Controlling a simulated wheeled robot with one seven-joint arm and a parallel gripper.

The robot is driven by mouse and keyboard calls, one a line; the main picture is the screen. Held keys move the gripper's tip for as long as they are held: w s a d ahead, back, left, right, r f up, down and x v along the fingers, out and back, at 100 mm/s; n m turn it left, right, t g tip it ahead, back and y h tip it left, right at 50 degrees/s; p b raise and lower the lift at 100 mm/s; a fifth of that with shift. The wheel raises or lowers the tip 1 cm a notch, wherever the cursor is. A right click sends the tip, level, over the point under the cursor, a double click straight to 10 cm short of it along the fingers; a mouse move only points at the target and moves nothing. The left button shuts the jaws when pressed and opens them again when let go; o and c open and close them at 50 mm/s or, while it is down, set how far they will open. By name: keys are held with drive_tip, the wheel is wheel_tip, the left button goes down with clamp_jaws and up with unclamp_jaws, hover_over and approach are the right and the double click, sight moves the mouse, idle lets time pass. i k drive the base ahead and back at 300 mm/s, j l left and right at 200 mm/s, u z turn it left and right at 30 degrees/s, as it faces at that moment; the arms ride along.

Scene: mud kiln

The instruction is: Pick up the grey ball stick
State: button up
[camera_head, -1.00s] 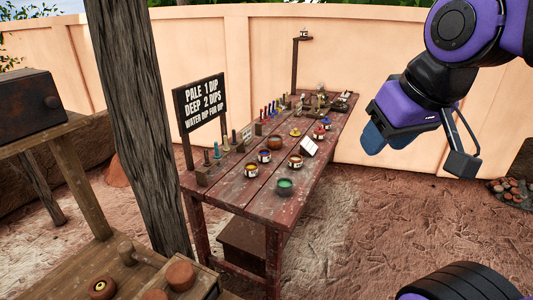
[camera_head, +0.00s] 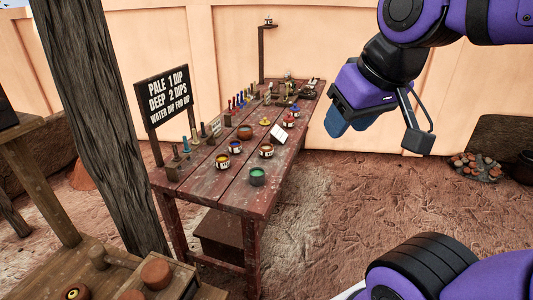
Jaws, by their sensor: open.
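Several small upright sticks stand in wooden holders along the left edge of the red-brown table (camera_head: 205,180). A short row of dull grey-green sticks (camera_head: 185,144) is at the near left corner, under the sign. Another row with blue and red sticks (camera_head: 238,100) stands farther back. They are too small for me to tell which one is the grey ball stick. My gripper (camera_head: 383,133) is open and empty, in the air to the right of the table, well apart from the sticks.
A sign (camera_head: 168,98) stands behind the table's left edge. A thick wooden post (camera_head: 95,120) rises at left. Bare ground (camera_head: 320,215) lies right of the table.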

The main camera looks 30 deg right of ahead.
sight(204, 135)
drive_tip(key=l+u, duration=0.1)
drive_tip(key=u, duration=0.4)
drive_tip(key=i+l+u, duration=0.25)
drive_tip(key=l, duration=0.2)
drive_tip(key=l+u, duration=0.3)
drive_tip(key=l, duration=0.15)
drive_tip(key=i+l+u, duration=0.25)
drive_tip(key=l, duration=0.25)
drive_tip(key=l+u, duration=0.2)
drive_tip(key=l, duration=2.75)
